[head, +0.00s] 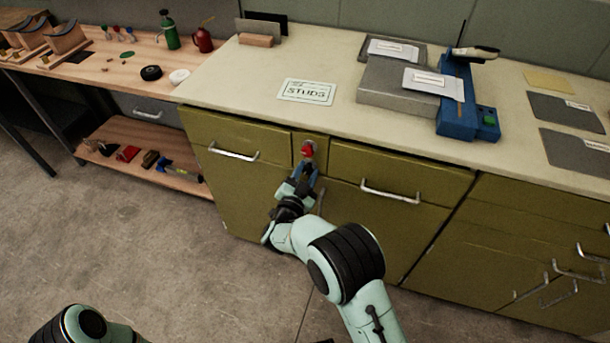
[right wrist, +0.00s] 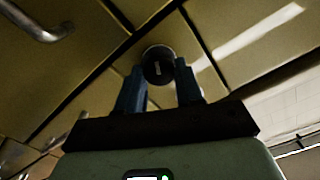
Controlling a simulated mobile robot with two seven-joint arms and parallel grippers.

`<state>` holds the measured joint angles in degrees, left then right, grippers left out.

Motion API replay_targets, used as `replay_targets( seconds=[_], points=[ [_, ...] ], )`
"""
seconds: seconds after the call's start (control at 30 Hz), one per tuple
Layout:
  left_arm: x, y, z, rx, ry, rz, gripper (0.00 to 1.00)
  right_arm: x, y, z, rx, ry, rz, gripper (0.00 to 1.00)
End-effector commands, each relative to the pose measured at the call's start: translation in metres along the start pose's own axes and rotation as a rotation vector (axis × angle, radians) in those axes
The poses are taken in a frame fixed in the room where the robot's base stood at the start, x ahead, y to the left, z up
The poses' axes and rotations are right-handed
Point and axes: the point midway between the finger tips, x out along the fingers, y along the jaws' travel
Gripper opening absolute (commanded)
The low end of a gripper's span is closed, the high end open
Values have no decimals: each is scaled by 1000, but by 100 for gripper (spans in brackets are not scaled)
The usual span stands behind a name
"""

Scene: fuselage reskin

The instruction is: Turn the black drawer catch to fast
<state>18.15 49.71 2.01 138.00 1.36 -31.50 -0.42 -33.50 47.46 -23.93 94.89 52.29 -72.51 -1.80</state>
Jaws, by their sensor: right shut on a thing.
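The black drawer catch (right wrist: 158,66) is a round dark knob with a short pale mark and a lighter rim, seen in the right wrist view. It sits on the narrow olive panel between two drawers. My right gripper (right wrist: 158,74) has its blue fingers on either side of the knob, shut on it. In the head view the right gripper (head: 306,170) reaches up to that panel, just below a red round piece (head: 307,149). The fingers partly hide the catch there. My left gripper is out of view.
Olive drawers with silver handles (head: 234,152) (head: 390,191) flank the panel. The worktop above holds a STUDS card (head: 306,92), a grey block (head: 390,88) and a blue tool (head: 466,105). A wooden bench (head: 110,60) stands at left. The floor in front is clear.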

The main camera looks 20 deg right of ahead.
Motion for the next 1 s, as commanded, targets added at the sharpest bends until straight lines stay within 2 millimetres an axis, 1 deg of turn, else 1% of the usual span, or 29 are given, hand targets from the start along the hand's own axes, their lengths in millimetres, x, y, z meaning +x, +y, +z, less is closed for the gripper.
replay_targets(
  seconds=[0.03, 0.37, 0.5, 0.7, 0.9, 1.0],
  points=[
    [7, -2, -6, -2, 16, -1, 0, 0, 2, 3, 46, -2, 2, 5],
    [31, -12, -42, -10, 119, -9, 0, 0, 3, 4, 361, -2, 1, 5],
    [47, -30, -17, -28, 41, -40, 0, 0, 4, 4, 494, -1, 2, 5],
    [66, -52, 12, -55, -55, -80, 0, 0, 4, 4, 682, -2, 2, 5],
    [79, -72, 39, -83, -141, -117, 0, 0, 3, 4, 851, -2, 0, 5],
    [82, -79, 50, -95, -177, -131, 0, 0, 4, 4, 920, -2, 1, 5]
  ],
)
